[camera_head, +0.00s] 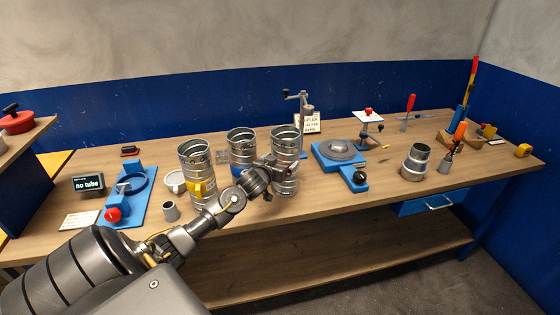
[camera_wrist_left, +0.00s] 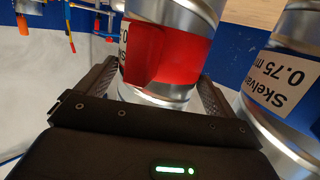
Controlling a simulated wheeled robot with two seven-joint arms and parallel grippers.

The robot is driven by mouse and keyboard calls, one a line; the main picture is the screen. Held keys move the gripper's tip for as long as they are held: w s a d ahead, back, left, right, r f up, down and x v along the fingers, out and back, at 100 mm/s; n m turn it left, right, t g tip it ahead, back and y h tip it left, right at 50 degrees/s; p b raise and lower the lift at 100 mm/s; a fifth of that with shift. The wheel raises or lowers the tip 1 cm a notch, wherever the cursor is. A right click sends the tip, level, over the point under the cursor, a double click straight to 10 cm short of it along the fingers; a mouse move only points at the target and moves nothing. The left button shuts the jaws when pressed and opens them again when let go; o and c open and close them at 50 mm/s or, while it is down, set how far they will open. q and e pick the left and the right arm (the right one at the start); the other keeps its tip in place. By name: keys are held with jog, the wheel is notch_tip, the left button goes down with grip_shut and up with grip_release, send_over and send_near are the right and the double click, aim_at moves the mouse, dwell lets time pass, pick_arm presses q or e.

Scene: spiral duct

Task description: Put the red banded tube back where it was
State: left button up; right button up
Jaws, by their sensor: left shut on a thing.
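The red banded tube (camera_head: 286,143) is a shiny ribbed metal cylinder, upright at the right end of a row of three tubes. Its red band (camera_wrist_left: 165,55) fills the middle of the left wrist view, between my two fingers. My left gripper (camera_head: 276,168) is shut on it at the band and covers most of the band in the head view. Whether its base touches the bench, I cannot tell. The blue banded tube (camera_head: 241,146) stands just left of it and shows close by in the left wrist view (camera_wrist_left: 280,85). The yellow banded tube (camera_head: 196,165) stands further left.
A blue turntable-like device (camera_head: 340,152) stands right of the tubes, with a hand-cranked tool (camera_head: 305,110) behind. A metal duct fitting (camera_head: 415,160) stands further right. At left are a small cup (camera_head: 170,211), a blue clamp device (camera_head: 124,195) and a display (camera_head: 88,184) reading "no tube".

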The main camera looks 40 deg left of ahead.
pick_arm(q)
jog(key=shift+f, duration=0.3)
jog(key=o, duration=1.1)
jog(key=shift+c, duration=0.2)
jog(key=b+v, duration=0.2)
jog(key=v, duration=1)
jog(key=shift+b, duration=0.3)
